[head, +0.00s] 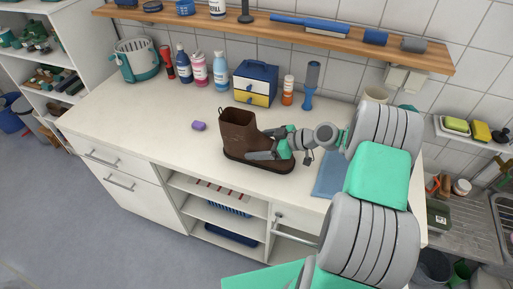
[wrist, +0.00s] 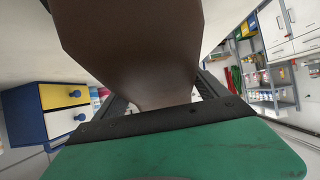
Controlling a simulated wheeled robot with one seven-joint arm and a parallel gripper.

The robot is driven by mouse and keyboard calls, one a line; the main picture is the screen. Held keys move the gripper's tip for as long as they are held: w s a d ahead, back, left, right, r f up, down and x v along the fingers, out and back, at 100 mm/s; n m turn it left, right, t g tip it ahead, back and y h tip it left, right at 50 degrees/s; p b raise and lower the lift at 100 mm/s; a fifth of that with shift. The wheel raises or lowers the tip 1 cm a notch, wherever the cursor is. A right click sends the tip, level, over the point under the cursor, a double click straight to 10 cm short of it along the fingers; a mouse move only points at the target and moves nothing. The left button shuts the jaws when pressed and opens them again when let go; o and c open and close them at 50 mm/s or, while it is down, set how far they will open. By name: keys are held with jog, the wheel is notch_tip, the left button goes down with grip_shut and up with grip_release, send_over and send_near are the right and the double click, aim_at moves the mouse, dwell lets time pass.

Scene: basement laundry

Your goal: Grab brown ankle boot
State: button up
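The brown ankle boot (head: 240,134) stands upright on the white counter, its shaft to the left and its toe to the right. My gripper (head: 271,143) is at the front part of the boot, with its fingers spread wide, one on the near side and one on the far side. In the wrist view the boot (wrist: 140,45) fills the top middle and hides parts of both fingers. The fingers show at its two sides, and I see no clear grip on it.
A blue and yellow drawer box (head: 255,83) stands behind the boot, with bottles (head: 200,69) to its left. A purple block (head: 198,125) lies left of the boot. A blue mat (head: 329,176) lies to the right. The left of the counter (head: 130,115) is clear.

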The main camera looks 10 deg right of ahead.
jog(key=c, duration=1.5)
jog(key=shift+c, duration=0.4)
jog(key=shift+r, duration=0.1)
